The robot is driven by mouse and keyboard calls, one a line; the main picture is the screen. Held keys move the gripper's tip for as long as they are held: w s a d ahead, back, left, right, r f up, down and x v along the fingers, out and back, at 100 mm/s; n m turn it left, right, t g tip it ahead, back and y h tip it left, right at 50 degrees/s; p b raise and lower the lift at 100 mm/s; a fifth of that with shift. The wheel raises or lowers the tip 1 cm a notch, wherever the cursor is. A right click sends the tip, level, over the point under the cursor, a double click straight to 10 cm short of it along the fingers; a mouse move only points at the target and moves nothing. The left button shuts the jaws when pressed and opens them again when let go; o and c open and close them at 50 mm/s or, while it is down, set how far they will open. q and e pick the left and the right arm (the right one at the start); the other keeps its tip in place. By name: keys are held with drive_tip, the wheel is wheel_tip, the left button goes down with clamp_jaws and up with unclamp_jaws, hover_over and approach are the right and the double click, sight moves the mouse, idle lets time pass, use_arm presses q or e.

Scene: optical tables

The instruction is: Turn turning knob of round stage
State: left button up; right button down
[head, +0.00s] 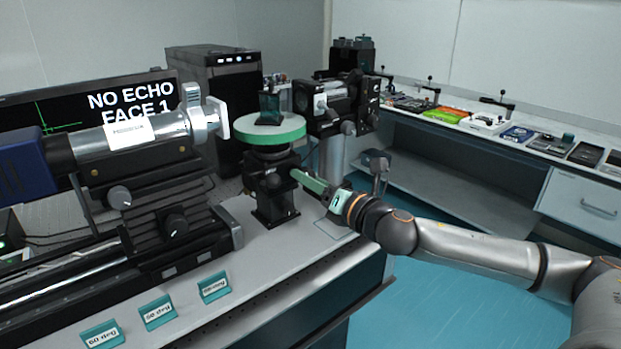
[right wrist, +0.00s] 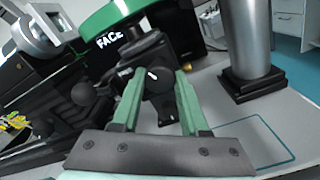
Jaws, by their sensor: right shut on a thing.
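The round stage (head: 258,133) has a green disc top on a black base and stands on the optical table. A small dark glass block (head: 270,108) sits on the disc. My right gripper (head: 297,175) reaches in from the right, below the disc. In the right wrist view its green fingers (right wrist: 157,95) are on either side of the black turning knob (right wrist: 160,82), which has a white mark, and are shut on it. In the head view the fingers hide the knob. My left gripper is not in view.
A telescope-like instrument (head: 140,132) on black mounts stands left of the stage. Another black instrument (head: 335,105) stands behind right on a grey post (right wrist: 247,45). Angle labels (head: 158,311) stand near the front edge. A monitor reads "NO ECHO FACE 1".

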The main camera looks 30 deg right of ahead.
use_arm(q)
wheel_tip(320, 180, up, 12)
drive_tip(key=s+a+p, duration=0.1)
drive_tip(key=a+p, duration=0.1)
drive_tip(key=p, duration=1.2)
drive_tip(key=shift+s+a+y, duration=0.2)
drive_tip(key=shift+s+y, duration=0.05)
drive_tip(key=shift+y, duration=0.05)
use_arm(e)
drive_tip(key=n, duration=3)
drive_tip(key=shift+d+r, duration=0.15)
